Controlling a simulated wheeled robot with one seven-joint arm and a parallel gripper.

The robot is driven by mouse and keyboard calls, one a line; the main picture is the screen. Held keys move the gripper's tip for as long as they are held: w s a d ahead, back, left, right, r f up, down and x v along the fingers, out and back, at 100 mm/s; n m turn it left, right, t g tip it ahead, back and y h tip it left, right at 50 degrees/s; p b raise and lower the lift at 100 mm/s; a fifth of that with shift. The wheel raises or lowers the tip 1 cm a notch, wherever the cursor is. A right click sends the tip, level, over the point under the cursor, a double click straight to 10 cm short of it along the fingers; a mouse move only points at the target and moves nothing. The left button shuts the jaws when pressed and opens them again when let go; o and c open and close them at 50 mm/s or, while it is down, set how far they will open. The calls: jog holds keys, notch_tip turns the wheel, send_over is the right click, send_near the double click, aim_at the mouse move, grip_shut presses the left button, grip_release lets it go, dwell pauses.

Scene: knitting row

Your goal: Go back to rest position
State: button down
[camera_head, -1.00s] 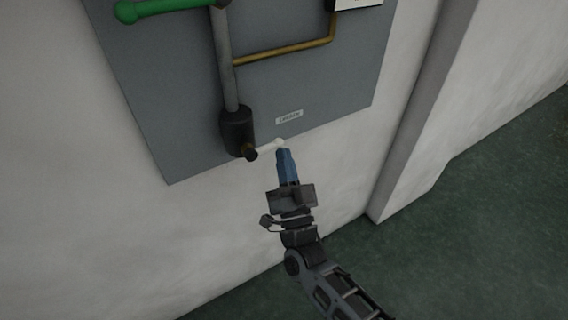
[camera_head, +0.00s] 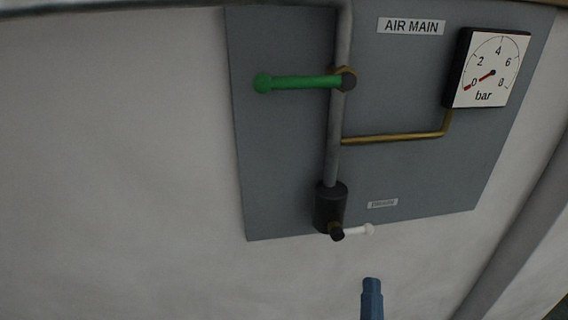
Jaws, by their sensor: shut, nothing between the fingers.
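My gripper (camera_head: 371,284) shows only by its blue fingers at the bottom edge, right of centre. The fingers are together, point up and hold nothing. They are below the white drain handle (camera_head: 356,230) and apart from it in the picture. The white handle sticks out to the right from the black drain pot (camera_head: 330,206) at the foot of a grey pipe (camera_head: 338,130). The rest of my arm is out of view.
A grey panel (camera_head: 285,140) on the pale wall (camera_head: 120,150) carries a green lever (camera_head: 305,83), lying horizontal to the left, a brass pipe (camera_head: 395,138), and a bar gauge (camera_head: 487,68) with its needle near 0. A grey post (camera_head: 520,240) stands at right.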

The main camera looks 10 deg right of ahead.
jog(key=s+r+n+g+y, duration=0.2)
jog(key=s+n, duration=0.1)
jog(key=s, duration=0.8)
jog(key=s+r+n+g+y, duration=0.2)
jog(key=s+r+n+g, duration=0.1)
jog(key=s, duration=0.8)
jog(key=s+r+n+g+y, duration=0.2)
jog(key=s+n+g+y, duration=0.1)
jog(key=s, duration=0.8)
jog(key=shift+r+n, duration=0.2)
jog(key=shift+n, duration=0.1)
jog(key=shift+a, duration=0.1)
